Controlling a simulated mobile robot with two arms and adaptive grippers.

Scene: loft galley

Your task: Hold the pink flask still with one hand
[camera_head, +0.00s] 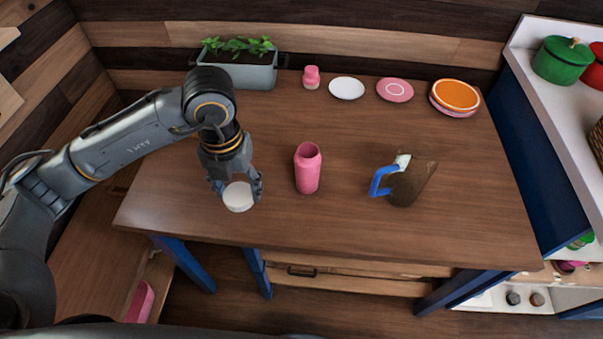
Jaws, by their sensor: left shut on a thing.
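The pink flask (307,172) stands upright near the middle of the wooden table, with its round open mouth facing up. My left gripper (238,189) is to the left of the flask, apart from it, pointing down. It is shut on a small white round thing (238,199), low over the table near the front edge. I cannot tell whether the white thing touches the tabletop. Nothing holds the flask. My right gripper is not in view.
A brown jug with a blue handle (411,183) stands right of the flask. Along the table's back are a planter (250,76), a small pink bottle (311,78), a white plate (346,88), a pink plate (395,89) and an orange plate (456,94). The tabletop (345,220) before the flask is clear.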

